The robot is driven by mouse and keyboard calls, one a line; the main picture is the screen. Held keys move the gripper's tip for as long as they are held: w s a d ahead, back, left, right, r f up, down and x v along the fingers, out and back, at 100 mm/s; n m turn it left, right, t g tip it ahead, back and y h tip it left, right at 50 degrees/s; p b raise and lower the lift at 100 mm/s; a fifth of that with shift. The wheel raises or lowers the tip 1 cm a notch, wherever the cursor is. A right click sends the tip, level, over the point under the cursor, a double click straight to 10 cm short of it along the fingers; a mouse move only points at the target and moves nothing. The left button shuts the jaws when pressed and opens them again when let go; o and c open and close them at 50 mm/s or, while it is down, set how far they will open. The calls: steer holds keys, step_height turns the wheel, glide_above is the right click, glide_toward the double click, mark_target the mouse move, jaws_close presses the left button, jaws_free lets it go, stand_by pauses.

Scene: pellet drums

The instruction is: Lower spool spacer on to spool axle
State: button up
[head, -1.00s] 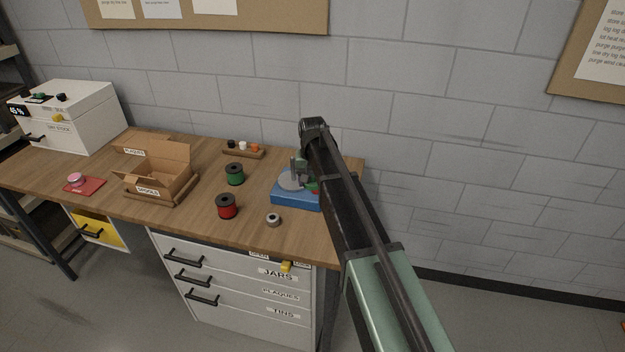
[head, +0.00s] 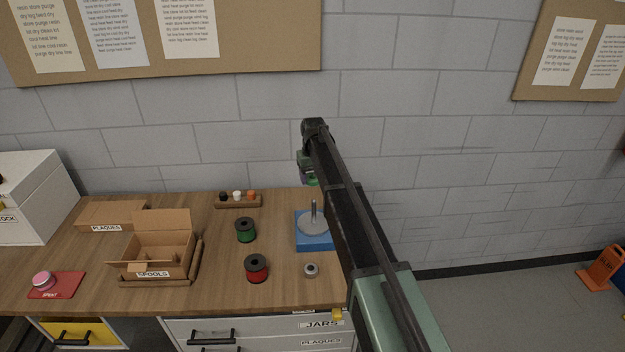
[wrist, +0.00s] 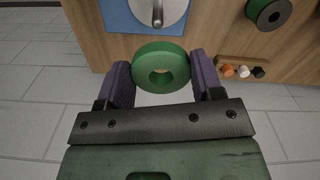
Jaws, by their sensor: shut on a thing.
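The spool spacer is a green ring (wrist: 161,51) with a centre hole, held between the two purple fingers of my gripper (wrist: 162,74) in the wrist view. In the head view my gripper (head: 309,176) hangs over the back of the bench, with a little of the green spacer showing under it. The spool axle (head: 313,212) is an upright grey pin on a round grey plate, on a blue base (head: 316,244). The spacer is above and apart from the axle. In the wrist view the axle (wrist: 157,14) shows at the top edge, beyond the ring.
A green spool (head: 245,231), a red spool (head: 257,268) and a small grey ring (head: 311,270) stand on the bench near the base. A rack of small caps (head: 238,203) is at the back. An open spools box (head: 153,262) is farther left.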

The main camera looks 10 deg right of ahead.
mark_target(315, 201)
steer(key=f+b, duration=0.7)
steer(key=shift+s+d, duration=0.1)
steer(key=shift+d, duration=0.15)
steer(key=shift+f+b, duration=0.35)
stand_by(1.4)
steer(key=shift+f+b, duration=3.65)
steer(key=o, duration=1)
steer(key=shift+r, duration=0.15)
step_height(315, 201, up, 6)
steer(key=p, duration=0.6)
